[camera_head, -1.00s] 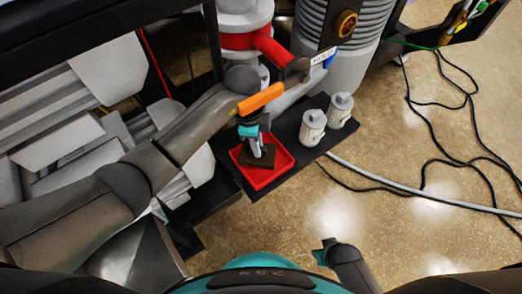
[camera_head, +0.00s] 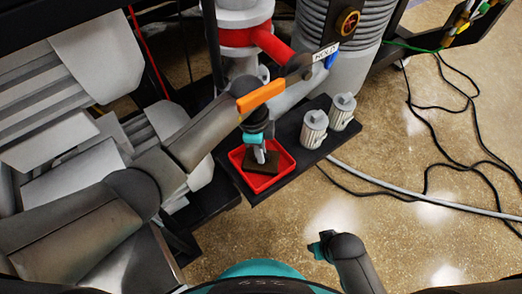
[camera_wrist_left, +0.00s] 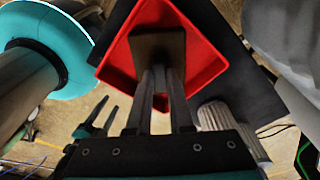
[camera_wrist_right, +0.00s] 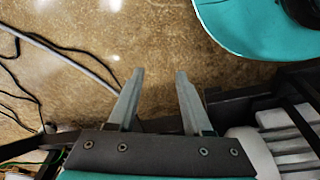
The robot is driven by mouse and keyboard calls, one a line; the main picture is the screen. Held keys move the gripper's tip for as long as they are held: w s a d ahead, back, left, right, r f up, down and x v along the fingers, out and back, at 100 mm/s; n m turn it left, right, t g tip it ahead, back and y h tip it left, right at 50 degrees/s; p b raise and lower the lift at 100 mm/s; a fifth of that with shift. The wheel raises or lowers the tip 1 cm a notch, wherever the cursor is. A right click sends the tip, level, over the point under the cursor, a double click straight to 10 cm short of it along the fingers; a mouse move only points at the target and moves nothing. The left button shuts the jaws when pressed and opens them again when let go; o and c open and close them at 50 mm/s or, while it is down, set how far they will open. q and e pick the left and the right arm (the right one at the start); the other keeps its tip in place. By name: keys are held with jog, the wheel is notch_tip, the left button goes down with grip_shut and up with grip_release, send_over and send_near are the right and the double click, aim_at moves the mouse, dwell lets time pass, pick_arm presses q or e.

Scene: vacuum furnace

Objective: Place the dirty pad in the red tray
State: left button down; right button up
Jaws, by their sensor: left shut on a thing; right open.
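The dirty pad (camera_head: 262,163) is a dark brown square in the red tray (camera_head: 288,165), which sits on a black shelf. In the left wrist view the pad (camera_wrist_left: 158,42) is at the fingertips, inside the tray's walls (camera_wrist_left: 207,60). My left gripper (camera_head: 260,156) points down into the tray and is shut on the pad. Whether the pad touches the tray floor is hard to tell. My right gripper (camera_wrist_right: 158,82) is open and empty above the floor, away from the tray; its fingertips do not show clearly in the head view.
Two grey-white cylindrical canisters (camera_head: 313,130) (camera_head: 342,112) stand on the shelf right of the tray. A red pipe (camera_head: 268,45) and grey vessel (camera_head: 340,30) rise behind. Silver panels (camera_head: 60,130) lie at left. Cables (camera_head: 440,130) cross the open floor at right.

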pick_arm(q)
jog(key=c, duration=1.2)
grip_release()
jog(key=shift+f, duration=0.1)
jog(key=shift+c, duration=0.2)
jog(key=o, duration=0.4)
